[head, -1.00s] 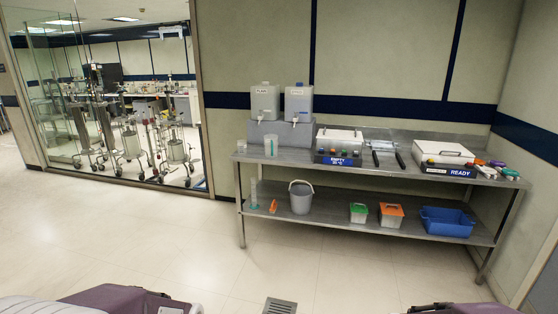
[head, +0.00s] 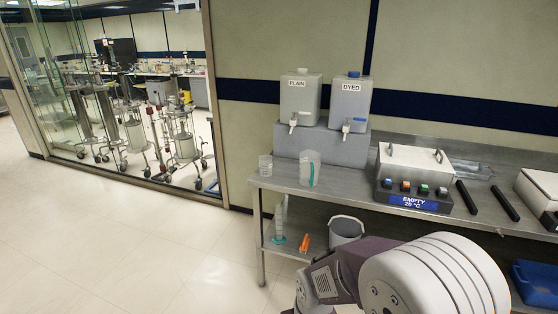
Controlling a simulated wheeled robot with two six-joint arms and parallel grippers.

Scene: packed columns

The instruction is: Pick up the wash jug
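One of my arms fills the lower right of the head view, well below and right of the jug. Neither gripper's fingers show.
The steel bench (head: 283,187) carries PLAIN (head: 300,98) and DYED (head: 350,105) tanks and a box marked EMPTY (head: 412,170). A grey bucket (head: 346,227), an orange item (head: 305,243) and a tall cylinder (head: 281,220) are below. Floor to the left is clear.

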